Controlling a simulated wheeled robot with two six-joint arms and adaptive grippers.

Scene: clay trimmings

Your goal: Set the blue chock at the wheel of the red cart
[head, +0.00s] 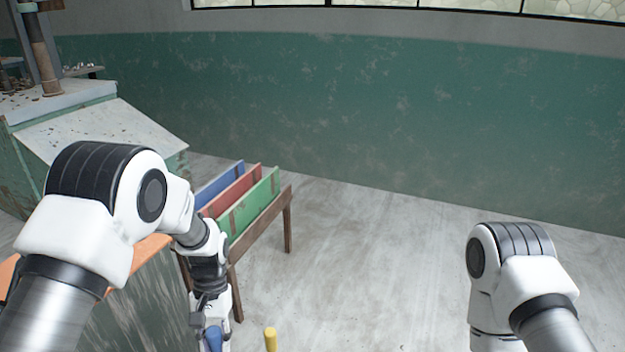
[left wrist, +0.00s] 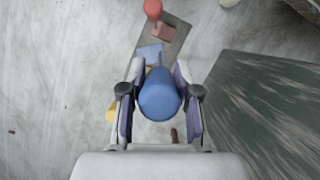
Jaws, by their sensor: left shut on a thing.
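My left gripper (head: 211,335) points down at the bottom of the head view. It is shut on the rounded blue handle (left wrist: 160,97) of what looks like the blue chock. A flat blue part (left wrist: 150,54) shows beyond the handle in the left wrist view, and I cannot tell whether it touches the floor. The blue handle also shows in the head view (head: 214,340). I cannot make out a red cart or its wheel in either view. My right gripper is outside the frames; only its arm shows.
A red block (left wrist: 163,32) and a red knob (left wrist: 152,9) are over a grey-brown plate (left wrist: 178,42). A yellow handle (head: 271,338) stands right of my left gripper. A wooden stand (head: 262,222) holds blue, red and green panels. The floor to its right is clear.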

